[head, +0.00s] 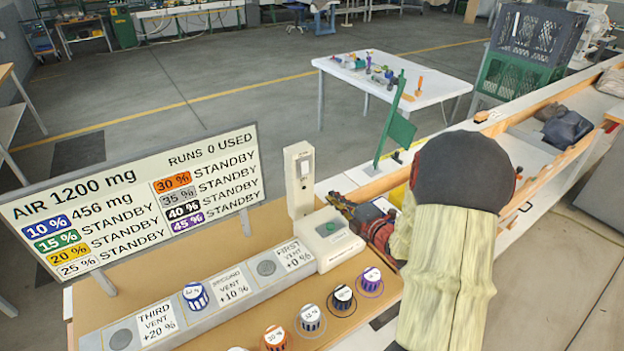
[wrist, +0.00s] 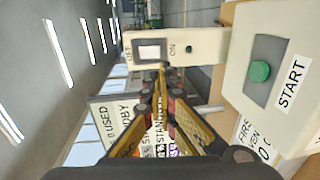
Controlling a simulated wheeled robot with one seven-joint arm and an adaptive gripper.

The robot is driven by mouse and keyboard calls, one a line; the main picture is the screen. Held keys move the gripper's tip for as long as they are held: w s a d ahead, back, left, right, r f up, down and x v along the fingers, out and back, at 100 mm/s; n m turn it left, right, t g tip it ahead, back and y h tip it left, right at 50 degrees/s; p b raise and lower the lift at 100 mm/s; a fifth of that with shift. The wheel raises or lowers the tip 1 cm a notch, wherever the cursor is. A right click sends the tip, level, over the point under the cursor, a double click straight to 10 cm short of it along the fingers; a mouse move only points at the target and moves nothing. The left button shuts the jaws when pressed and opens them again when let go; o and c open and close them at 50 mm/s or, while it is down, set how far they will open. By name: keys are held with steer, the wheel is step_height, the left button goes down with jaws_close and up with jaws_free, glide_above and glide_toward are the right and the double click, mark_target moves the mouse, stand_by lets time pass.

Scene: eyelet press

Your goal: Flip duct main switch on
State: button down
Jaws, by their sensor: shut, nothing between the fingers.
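The duct main switch is a pale upright post (head: 299,188) with a small switch plate near its top in the head view. In the wrist view the switch box (wrist: 210,46) lies sideways, with a grey-white rocker (wrist: 149,52) in a dark frame between the labels OFF and ON. In the head view my gripper (head: 338,203) is right of the post, partly hidden by my arm.
A pale START box with a green button (head: 330,228) stands beside the post; the button also shows in the wrist view (wrist: 260,71). A display board (head: 130,205) reads AIR 1200 mg. Vent pads and several labelled weights (head: 276,338) lie in front.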

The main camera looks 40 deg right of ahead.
steer(key=b, duration=0.1)
glide_toward(310, 178)
steer(key=w+r, duration=0.1)
steer(key=w+a+r, duration=0.1)
steer(key=w, duration=0.1)
steer(key=w+a+r, duration=0.1)
steer(key=w, duration=0.1)
steer(key=shift+w+a+r, duration=0.1)
steer(key=shift+w+a, duration=0.1)
steer(key=shift+w, duration=0.05)
steer(key=shift+b, duration=0.4)
steer(key=t+b, duration=0.1)
steer(key=b, duration=0.3)
steer(key=shift+w+f, duration=0.4)
steer(key=shift+r+p, duration=0.25)
steer(key=shift+p, duration=0.15)
steer(key=shift+f, duration=0.15)
